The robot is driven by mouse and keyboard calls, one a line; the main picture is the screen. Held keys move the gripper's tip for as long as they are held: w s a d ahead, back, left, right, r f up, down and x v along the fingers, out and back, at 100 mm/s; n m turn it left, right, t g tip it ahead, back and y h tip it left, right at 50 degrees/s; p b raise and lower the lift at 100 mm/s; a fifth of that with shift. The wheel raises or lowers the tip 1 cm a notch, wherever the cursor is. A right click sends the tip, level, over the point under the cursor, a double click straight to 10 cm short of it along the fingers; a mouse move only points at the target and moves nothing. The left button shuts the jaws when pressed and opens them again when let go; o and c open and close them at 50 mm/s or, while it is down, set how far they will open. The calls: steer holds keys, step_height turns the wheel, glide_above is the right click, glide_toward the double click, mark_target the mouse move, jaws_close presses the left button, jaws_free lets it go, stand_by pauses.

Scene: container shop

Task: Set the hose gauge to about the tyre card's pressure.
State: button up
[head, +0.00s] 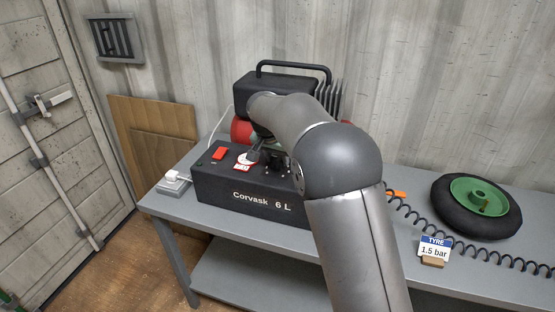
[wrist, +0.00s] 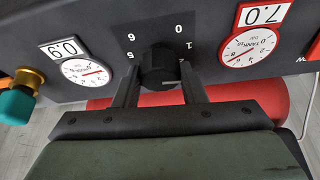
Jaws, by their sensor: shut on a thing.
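The tyre card (head: 434,248) stands at the bench front and reads 1.5 bar. The black compressor (head: 250,186), marked Corvask 6 L, stands on the bench. In the wrist view, which shows its panel upside down, my gripper (wrist: 158,88) is shut on the black regulator knob (wrist: 158,66), a finger on each side. The knob's light mark points to the lower right; numerals 0, 1, 5 and 6 show around it. The tank gauge (wrist: 249,50) is at right, seemingly 7.0.
A black tyre (head: 476,206) with a green hub lies on the bench (head: 225,232) at right. A coiled black hose (head: 404,210) runs along the bench. A teal and brass fitting (wrist: 17,100) is left of the hose gauge. A red switch (head: 219,153) is on the compressor top.

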steer(key=shift+m+g+h, duration=0.3)
steer(key=shift+m+h, duration=0.2)
steer(key=shift+m, duration=1)
steer(key=o, duration=1)
steer(key=v, duration=1.7)
steer(key=shift+a+r, duration=0.2)
steer(key=shift+d, duration=0.1)
